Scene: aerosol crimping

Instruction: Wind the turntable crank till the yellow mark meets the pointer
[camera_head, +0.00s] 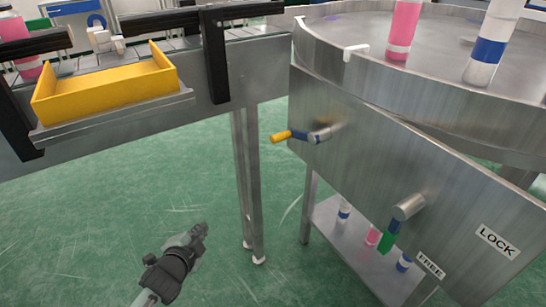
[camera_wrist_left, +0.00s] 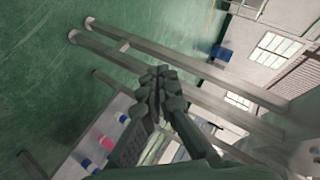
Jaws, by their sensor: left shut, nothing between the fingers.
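The turntable (camera_head: 440,70) is a round steel disc at the upper right. The crank sits on the steel front below it, with a yellow knob (camera_head: 281,136), a short blue arm and a metal hub (camera_head: 322,134); its knob points left. A small white piece (camera_head: 354,50) at the turntable's near rim may be the pointer. I cannot make out a yellow mark on the visible part of the disc. My left gripper (camera_head: 201,229) is shut and empty over the green floor, below and left of the crank, apart from it. Its closed fingers (camera_wrist_left: 158,75) also show in the left wrist view.
A green-handled lever (camera_head: 388,241) hangs toward the FREE label (camera_head: 430,265), away from the LOCK label (camera_head: 497,241). A pink can (camera_head: 403,28) and a blue-banded can (camera_head: 490,45) stand on the turntable. A yellow tray (camera_head: 105,92) is on the conveyor side. Table legs (camera_head: 247,185) stand right of my gripper.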

